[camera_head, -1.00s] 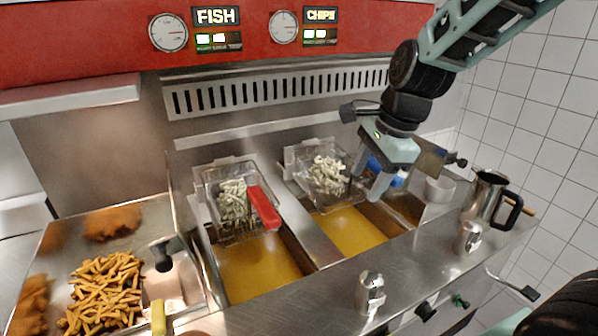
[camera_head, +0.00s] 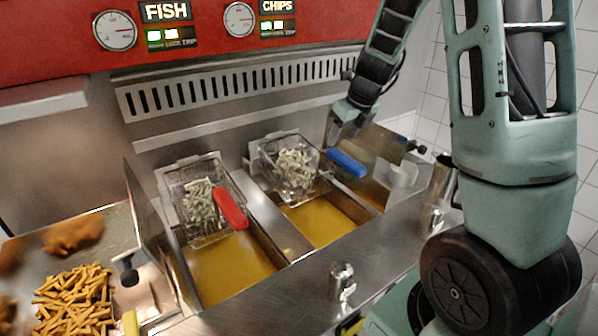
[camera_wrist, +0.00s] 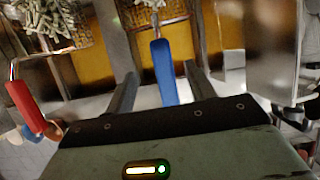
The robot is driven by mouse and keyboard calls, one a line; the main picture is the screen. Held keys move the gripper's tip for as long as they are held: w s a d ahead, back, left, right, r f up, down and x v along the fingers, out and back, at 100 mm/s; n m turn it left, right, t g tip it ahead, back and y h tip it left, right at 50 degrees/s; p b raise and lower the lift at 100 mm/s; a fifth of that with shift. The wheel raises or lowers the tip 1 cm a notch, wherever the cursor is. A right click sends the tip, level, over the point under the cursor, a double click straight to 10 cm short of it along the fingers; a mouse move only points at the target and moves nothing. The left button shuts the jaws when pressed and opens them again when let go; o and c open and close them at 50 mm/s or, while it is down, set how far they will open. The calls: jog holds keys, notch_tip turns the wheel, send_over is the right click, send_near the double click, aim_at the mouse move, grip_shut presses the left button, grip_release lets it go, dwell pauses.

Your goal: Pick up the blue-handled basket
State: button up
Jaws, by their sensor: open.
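The blue-handled basket (camera_head: 292,170) is a wire basket of pale chips at the right fryer bay. Its blue handle (camera_head: 347,163) points toward the front right. My gripper (camera_head: 346,133) is open and empty, just above and behind the handle in the head view. In the wrist view the blue handle (camera_wrist: 163,72) appears between the two spread fingers of my gripper (camera_wrist: 162,84). I cannot tell whether the fingers are level with it; neither visibly grips it. The basket's body is mostly cut off at the top of the wrist view.
A red-handled basket (camera_head: 203,205) hangs at the left bay, its handle (camera_wrist: 27,107) left of my fingers. Oil (camera_head: 320,222) lies below the baskets. A metal jug (camera_head: 440,185) and white bowl (camera_head: 402,174) stand right. A shaker (camera_head: 342,280) stands on the front ledge.

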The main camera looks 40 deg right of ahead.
aim_at(336, 151)
jog(key=x, duration=0.9)
jog(key=shift+w+d+f, duration=0.1)
jog(key=shift+f, duration=0.1)
grip_shut()
